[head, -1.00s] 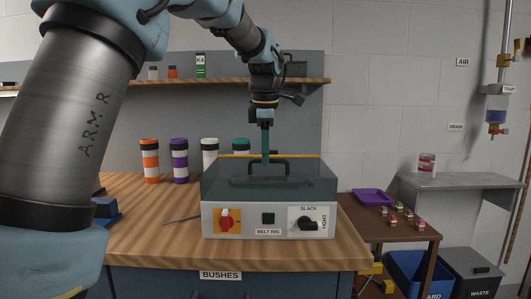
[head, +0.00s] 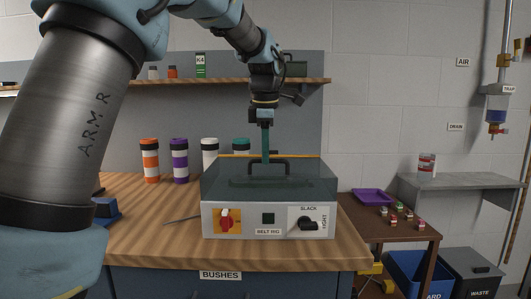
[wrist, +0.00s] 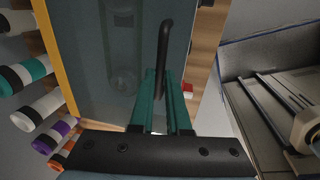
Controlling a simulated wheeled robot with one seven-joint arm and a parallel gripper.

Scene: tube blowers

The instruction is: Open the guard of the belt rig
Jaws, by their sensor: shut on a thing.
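The belt rig (head: 252,231) is a white box on the wooden bench, with a red switch (head: 226,219) on a yellow plate, a dark square and a black SLACK/TIGHT knob (head: 308,223) on its front. Its guard (head: 313,178) is a smoky see-through cover, lying down over the top of the rig. The guard's black bar handle (head: 284,166) stands on it and also shows in the wrist view (wrist: 163,45). My gripper (head: 266,160) points down with teal fingers, shut on the handle; the fingers also show in the wrist view (wrist: 167,100). The contact is partly hidden by the fingers.
Striped canisters (head: 180,160) stand behind the rig on the left. A thin rod (head: 181,219) lies left of it. A shelf (head: 190,84) runs along the back behind my arm. A brown side table (head: 405,232) with a purple tray (head: 372,197) stands to the right.

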